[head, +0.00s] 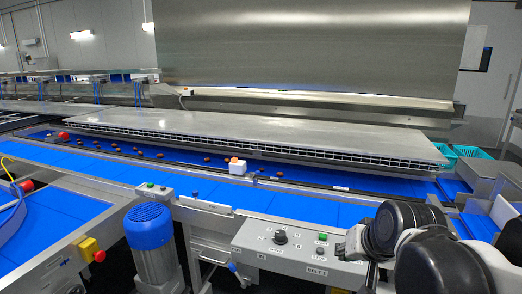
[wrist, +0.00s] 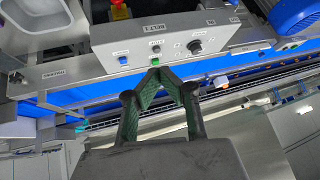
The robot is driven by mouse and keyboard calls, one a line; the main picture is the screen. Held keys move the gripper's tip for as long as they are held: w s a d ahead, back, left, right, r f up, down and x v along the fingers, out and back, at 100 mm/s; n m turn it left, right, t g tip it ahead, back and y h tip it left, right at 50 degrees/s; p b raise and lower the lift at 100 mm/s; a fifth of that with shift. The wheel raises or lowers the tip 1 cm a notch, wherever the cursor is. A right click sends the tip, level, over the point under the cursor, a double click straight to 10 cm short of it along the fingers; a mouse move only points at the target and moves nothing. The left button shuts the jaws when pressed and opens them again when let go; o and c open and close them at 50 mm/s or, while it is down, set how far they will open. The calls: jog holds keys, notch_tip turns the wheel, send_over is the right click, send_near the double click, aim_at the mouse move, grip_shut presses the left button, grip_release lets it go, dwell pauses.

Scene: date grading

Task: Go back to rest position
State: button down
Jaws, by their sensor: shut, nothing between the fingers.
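My gripper (wrist: 160,74) is in the wrist view with its two green-lined fingers meeting at the tips. It is shut and empty. Its tips appear in front of the lower edge of the grey control panel (wrist: 170,38), near the green button (wrist: 152,62); I cannot tell how far apart they are. In the head view, dark rounded links of my arm stand at the lower right, and the fingers are not visible there.
The control panel (head: 300,247) with its knob stands at the front. A blue motor (head: 149,227) is left of it. Several dates (head: 159,155) lie on the blue belt (head: 110,145) under a long metal cover (head: 260,133). Turquoise crates (head: 470,152) stand at the right.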

jog(key=s+f+n+h+b, duration=0.1)
jog(key=s+f, duration=0.1)
jog(key=s, duration=1)
jog(key=shift+s+d+f+n+g+b, duration=0.2)
jog(key=shift+d+n+g+b, duration=0.1)
jog(key=shift+d+n, duration=0.1)
